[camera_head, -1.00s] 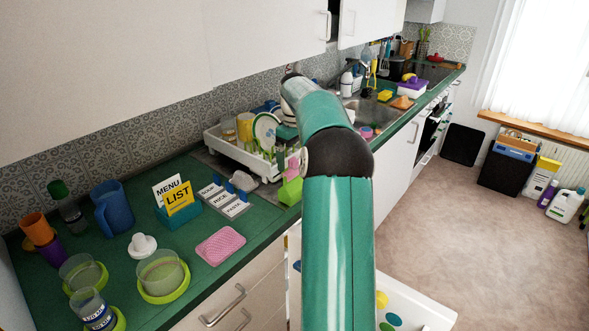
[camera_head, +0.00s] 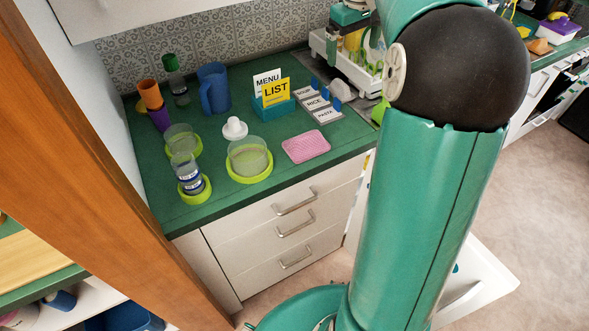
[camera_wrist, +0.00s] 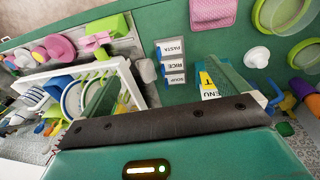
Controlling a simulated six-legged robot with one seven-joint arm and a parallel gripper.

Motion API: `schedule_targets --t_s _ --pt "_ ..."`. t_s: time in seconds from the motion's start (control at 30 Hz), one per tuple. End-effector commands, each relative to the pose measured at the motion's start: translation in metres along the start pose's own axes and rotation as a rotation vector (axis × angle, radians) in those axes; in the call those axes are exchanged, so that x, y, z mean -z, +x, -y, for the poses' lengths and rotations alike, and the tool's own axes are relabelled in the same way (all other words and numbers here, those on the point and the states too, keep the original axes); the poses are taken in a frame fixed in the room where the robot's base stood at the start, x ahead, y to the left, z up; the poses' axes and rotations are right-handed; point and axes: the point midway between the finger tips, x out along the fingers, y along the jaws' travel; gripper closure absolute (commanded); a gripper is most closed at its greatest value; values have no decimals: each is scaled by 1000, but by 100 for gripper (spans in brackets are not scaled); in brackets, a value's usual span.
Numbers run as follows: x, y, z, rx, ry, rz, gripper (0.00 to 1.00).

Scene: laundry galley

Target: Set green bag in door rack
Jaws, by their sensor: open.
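I cannot pick out a green bag for certain. A lime-green item (camera_wrist: 108,24) with a pink piece beside it lies by the counter edge in the wrist view; it is mostly hidden behind my arm in the head view. A white open door (camera_head: 488,284) stands low at the right in the head view, partly behind my arm; any rack on it is hidden. My gripper (camera_wrist: 166,88) is open and empty, pointing down above the counter, its teal fingers spread over the dish rack and the menu holder. It shows at the top of the head view (camera_head: 350,14).
A white dish rack (camera_wrist: 128,78) with plates, a teal menu holder (camera_head: 272,110), labelled cards (camera_head: 320,103), a pink mat (camera_head: 306,147), a blue jug (camera_head: 214,88) and lime-rimmed containers (camera_head: 249,160) crowd the counter. A wooden panel (camera_head: 108,150) stands close at left. Floor at right is clear.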

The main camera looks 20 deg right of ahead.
Motion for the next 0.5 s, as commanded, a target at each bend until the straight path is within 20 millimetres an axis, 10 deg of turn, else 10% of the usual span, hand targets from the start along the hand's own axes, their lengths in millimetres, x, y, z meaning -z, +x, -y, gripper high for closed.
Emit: schedule_targets --t_s 0.5 --pt "-103 -34 197 -28 53 -227 0"
